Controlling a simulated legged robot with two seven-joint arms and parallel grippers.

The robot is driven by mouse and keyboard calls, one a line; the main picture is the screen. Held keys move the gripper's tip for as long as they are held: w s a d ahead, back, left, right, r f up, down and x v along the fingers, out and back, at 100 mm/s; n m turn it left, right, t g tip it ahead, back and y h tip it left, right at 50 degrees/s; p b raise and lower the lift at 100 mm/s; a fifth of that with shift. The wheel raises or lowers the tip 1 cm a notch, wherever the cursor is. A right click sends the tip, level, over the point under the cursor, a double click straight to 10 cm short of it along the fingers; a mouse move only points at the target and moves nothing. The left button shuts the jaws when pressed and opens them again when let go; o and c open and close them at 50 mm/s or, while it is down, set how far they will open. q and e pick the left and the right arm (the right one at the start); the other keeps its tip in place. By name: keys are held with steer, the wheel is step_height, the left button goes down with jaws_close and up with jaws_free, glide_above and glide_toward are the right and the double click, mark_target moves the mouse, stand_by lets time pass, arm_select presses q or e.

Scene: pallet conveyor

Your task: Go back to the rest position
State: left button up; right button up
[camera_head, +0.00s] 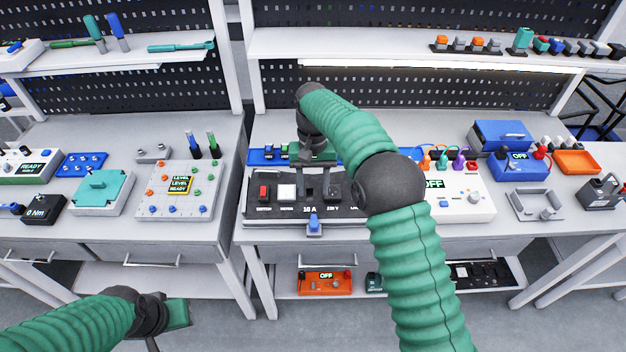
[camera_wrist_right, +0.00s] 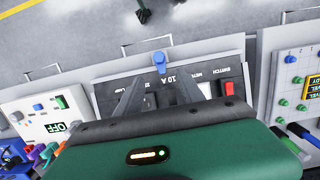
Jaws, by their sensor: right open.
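My right arm, in green ribbed sleeving, reaches across the bench in the head view. Its gripper (camera_head: 318,188) points down over the middle of a black panel (camera_head: 350,211). In the right wrist view the two dark fingers (camera_wrist_right: 158,92) are spread apart with nothing held between them. The panel bears a red switch (camera_head: 264,192), a white block (camera_head: 287,192) and a blue knob (camera_head: 314,222) at its front edge. I cannot tell if the fingertips touch the panel. My left gripper (camera_head: 172,314) is low at the left, in front of the benches; its fingers are unclear.
A white box (camera_head: 458,206) reading OFF stands right of the panel, with coloured plugs behind it. A blue unit (camera_head: 520,168) and an orange tray (camera_head: 577,161) lie further right. The left bench holds a white button board (camera_head: 180,205). The floor before the benches is clear.

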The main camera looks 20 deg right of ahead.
steer(key=r, duration=0.3)
steer(key=shift+w+d, duration=0.1)
steer(key=shift+w, duration=0.15)
steer(key=s+d+f+n+t, duration=0.1)
steer(key=s+f+t, duration=0.1)
steer(key=s, duration=1)
steer(key=s+d+f+n+t, duration=0.1)
steer(key=s+f, duration=0.3)
steer(key=s, duration=0.8)
steer(key=shift+s+d+f+n+t, duration=0.2)
steer(key=shift+s+d+n+t, duration=0.1)
steer(key=shift+n+t, duration=0.25)
